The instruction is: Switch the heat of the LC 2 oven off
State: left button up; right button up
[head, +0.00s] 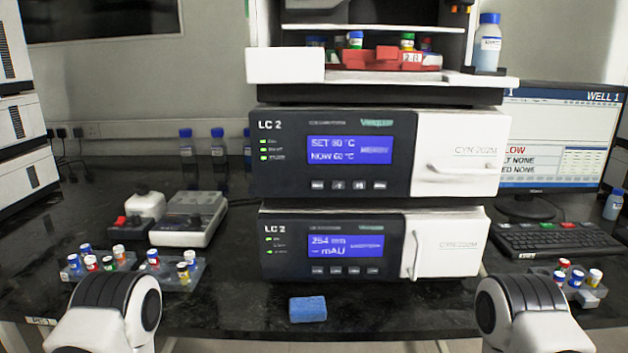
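The LC 2 oven (283,180) is the upper of two dark-fronted LC 2 units in the middle of the head view. Its blue display (350,150) shows a SET line, perhaps 60 °C, and a NOW line of about 60 °C. A row of small buttons (348,185) sits below the display, their labels too small to read. Green lights (263,150) are lit at its left. Its white door (460,155) with a horizontal handle is closed. Only links of my two arms show at the bottom corners; neither gripper is in view.
The lower LC 2 unit (283,262) shows 254 nm and mAU. A blue sponge (308,309) lies on the black bench (230,305) in front. Vial racks (180,275) stand at left and right (578,290). A keyboard (556,238) and monitor (570,140) are right.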

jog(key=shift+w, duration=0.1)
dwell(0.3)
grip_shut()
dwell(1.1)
